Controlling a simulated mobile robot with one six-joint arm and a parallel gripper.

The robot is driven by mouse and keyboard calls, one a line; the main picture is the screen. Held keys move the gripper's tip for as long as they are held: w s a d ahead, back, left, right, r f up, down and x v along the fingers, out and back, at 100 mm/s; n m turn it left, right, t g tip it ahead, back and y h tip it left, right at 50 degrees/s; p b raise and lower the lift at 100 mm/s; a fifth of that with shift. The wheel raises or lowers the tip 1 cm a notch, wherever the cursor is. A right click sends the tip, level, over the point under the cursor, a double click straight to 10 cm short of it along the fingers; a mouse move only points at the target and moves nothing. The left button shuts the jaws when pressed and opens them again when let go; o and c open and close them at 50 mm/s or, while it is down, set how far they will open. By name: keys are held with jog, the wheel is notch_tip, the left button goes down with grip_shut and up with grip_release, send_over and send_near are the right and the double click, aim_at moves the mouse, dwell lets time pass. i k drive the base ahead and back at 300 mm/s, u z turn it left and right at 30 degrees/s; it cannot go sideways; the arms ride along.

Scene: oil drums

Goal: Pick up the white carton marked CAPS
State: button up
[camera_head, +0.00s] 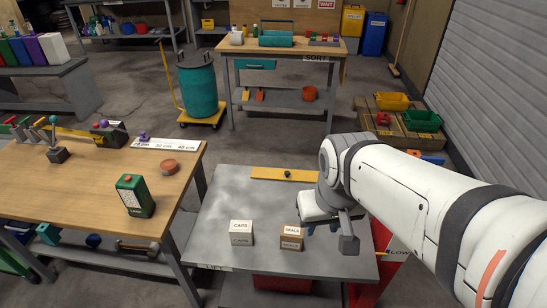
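The white carton marked CAPS (241,233) stands upright on the grey metal table, left of a brown carton marked SEALS (291,238). A narrow gap separates the two cartons. My gripper (331,234) hangs over the right part of the table, to the right of both cartons and clear of the CAPS carton. Its dark fingers look spread apart, with nothing seen between them. My white arm comes in from the right and hides part of the table.
The grey table (225,195) has a yellow strip with a dark knob (287,175) at its back edge. A wooden bench (105,175) at left holds a green box (135,195) and an orange-brown disc (169,166). The tabletop behind the cartons is clear.

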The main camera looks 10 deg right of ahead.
aim_at(241, 231)
jog(key=z, duration=2.25)
jog(key=k, duration=1.35)
jog(key=u, duration=1.7)
jog(key=i, duration=0.85)
